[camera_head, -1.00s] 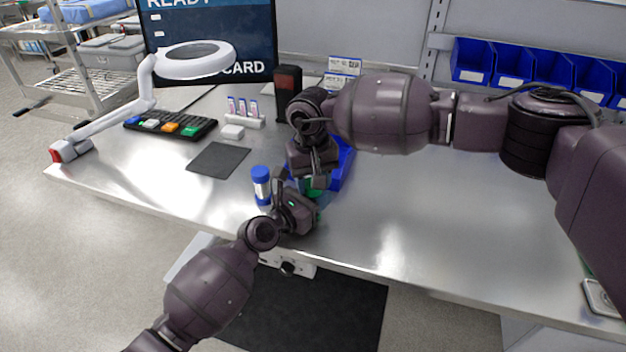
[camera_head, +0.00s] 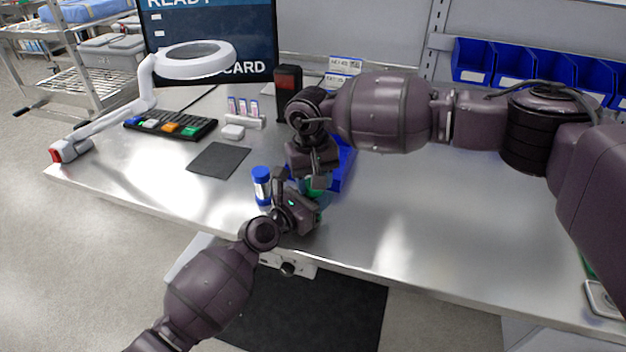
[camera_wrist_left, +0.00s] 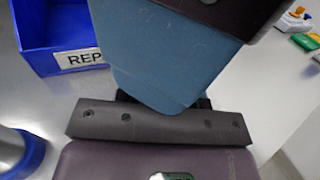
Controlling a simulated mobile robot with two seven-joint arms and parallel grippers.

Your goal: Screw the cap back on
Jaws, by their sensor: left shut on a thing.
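My left gripper (camera_head: 298,205) is shut on a teal-blue container near the table's front edge. The container (camera_wrist_left: 175,60) fills the middle of the left wrist view, in front of the gripper's dark plate. My right gripper (camera_head: 316,182) points down from above, right over the container.
A blue bin (camera_head: 348,165) stands close behind the grippers; its label shows in the left wrist view (camera_wrist_left: 85,58). A dark mat (camera_head: 219,160) lies farther left.

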